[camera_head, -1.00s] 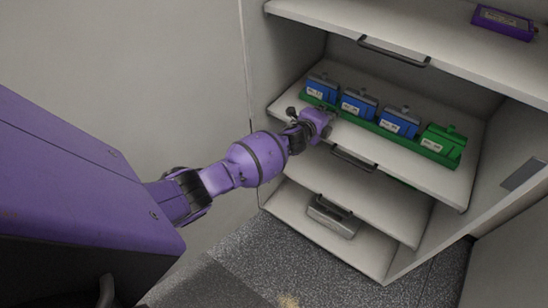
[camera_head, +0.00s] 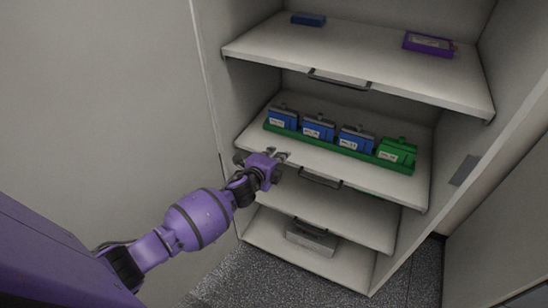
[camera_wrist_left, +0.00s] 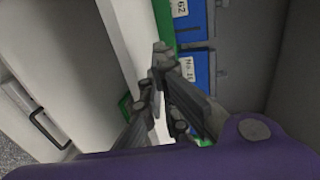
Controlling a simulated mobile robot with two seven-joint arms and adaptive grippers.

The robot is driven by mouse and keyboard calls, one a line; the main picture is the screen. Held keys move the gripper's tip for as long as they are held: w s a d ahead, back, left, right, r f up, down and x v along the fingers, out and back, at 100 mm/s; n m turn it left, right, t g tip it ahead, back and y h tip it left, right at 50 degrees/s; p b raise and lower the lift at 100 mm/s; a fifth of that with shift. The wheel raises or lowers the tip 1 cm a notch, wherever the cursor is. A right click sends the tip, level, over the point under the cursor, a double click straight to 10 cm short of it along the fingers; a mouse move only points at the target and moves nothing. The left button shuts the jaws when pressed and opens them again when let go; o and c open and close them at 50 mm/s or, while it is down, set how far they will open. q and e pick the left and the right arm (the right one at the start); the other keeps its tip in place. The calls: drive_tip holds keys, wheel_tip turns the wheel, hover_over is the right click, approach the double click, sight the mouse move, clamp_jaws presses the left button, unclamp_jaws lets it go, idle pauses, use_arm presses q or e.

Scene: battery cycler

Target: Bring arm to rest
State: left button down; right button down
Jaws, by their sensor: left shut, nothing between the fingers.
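My left arm (camera_head: 200,218) comes in from the lower left in the head view. Its gripper (camera_head: 282,154) is shut and empty, close to the front edge of the shelf that holds a green tray (camera_head: 337,148). In the left wrist view the gripper's fingertips (camera_wrist_left: 160,65) are together, beside the shelf edge, with blue modules (camera_wrist_left: 195,75) just beyond. My right gripper is in neither view.
The green tray holds several blue modules (camera_head: 318,128) and a green one (camera_head: 397,152). The upper shelf carries a purple box (camera_head: 429,43) and a small blue box (camera_head: 308,19). A grey box (camera_head: 311,236) is on the bottom shelf. Shelf handles (camera_head: 320,178) stick out in front.

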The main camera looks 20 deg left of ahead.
use_arm(q)
drive_tip(key=s+d+f+n+g+h+p, duration=0.1)
drive_tip(key=s+d+f+n, duration=0.1)
drive_tip(key=s+d+n, duration=0.45)
drive_tip(key=s+d+f+n+g, duration=0.1)
drive_tip(key=s+f+n, duration=0.15)
drive_tip(key=s, duration=0.75)
drive_tip(key=s+f+n+g+p, duration=0.1)
drive_tip(key=s+f+n+g, duration=0.1)
drive_tip(key=s, duration=1.3)
drive_tip(key=s+f+n+g+y+p, duration=0.1)
drive_tip(key=s+f+n, duration=0.4)
drive_tip(key=s, duration=1.1)
drive_tip(key=shift+s+n+g, duration=0.3)
drive_tip(key=shift+n+g, duration=0.1)
drive_tip(key=shift+n, duration=0.6)
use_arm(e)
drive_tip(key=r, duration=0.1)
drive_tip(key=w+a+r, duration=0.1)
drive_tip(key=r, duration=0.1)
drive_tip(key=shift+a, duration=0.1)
use_arm(q)
drive_tip(key=shift+a, duration=0.1)
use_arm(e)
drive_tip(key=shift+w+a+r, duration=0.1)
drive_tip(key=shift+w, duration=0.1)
